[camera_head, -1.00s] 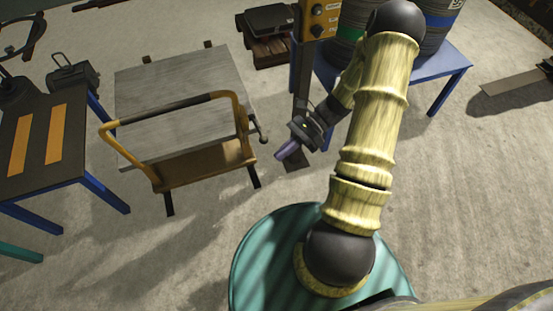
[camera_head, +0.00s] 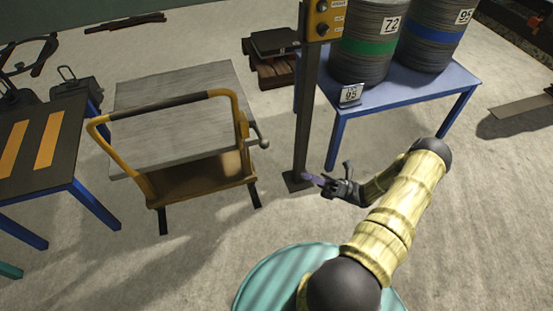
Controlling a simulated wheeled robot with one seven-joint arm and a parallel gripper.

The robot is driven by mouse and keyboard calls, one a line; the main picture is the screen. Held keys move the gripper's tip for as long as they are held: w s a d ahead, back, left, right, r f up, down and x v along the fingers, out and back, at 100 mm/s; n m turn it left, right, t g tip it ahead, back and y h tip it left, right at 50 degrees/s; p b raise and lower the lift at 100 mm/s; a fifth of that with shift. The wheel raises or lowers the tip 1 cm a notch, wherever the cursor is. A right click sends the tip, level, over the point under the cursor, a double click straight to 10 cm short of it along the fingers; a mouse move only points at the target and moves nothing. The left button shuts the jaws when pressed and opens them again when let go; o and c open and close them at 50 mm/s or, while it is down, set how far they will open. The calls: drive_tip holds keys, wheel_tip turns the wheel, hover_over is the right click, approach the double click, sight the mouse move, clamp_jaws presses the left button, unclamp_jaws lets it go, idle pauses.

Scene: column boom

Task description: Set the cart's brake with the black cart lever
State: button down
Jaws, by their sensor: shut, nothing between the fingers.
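The cart (camera_head: 190,180) stands left of centre, with a grey flat deck, a yellow frame and a push handle (camera_head: 170,105) with a dark grip. A short lever (camera_head: 257,134) with a pale knob sticks out at the cart's right side, by the handle post. Its lower part is too small to make out. My gripper (camera_head: 312,180) is to the right of the lever and lower in the picture, apart from the cart, in front of the post's foot. Its purple fingers point left and are shut on nothing.
A dark post (camera_head: 305,110) with a yellow button box (camera_head: 322,20) stands between the cart and a blue table (camera_head: 420,95) bearing drums (camera_head: 365,45). A dark table (camera_head: 35,150) with orange strips is at the left. Floor in front of the cart is clear.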

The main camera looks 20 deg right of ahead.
drive_tip(key=shift+a+r, duration=0.1)
drive_tip(key=shift+a, duration=0.05)
drive_tip(key=w+d+r+b+x, duration=0.1)
drive_tip(key=x, duration=1.1)
drive_tip(key=shift+w+r+b, duration=0.4)
drive_tip(key=shift+w+r, duration=0.05)
drive_tip(key=shift+r, duration=0.1)
